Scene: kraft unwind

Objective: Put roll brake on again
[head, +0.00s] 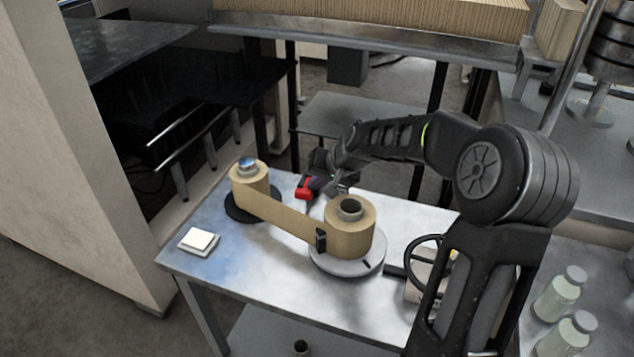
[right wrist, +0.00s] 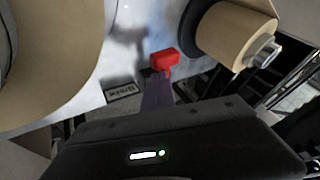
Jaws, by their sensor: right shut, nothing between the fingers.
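The red brake handle (head: 303,190) stands at the far edge of the metal table, between the two kraft rolls. It also shows in the right wrist view (right wrist: 165,60), just beyond my fingertips. A small label (right wrist: 123,93) lies on the table beside it; its print is hard to read. My right gripper (head: 316,186) is shut and empty, right at the red handle. In the right wrist view its dark fingers (right wrist: 157,90) point at the handle; I cannot tell whether they touch it. The handle's lower part is hidden. My left gripper is out of view.
A large kraft roll (head: 350,232) sits on a pale round plate (head: 340,262). Its paper web (head: 285,215) runs to a smaller roll (head: 249,180) on a black disc. A white pad (head: 199,241) lies front left. Glass jars (head: 558,292) stand at right.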

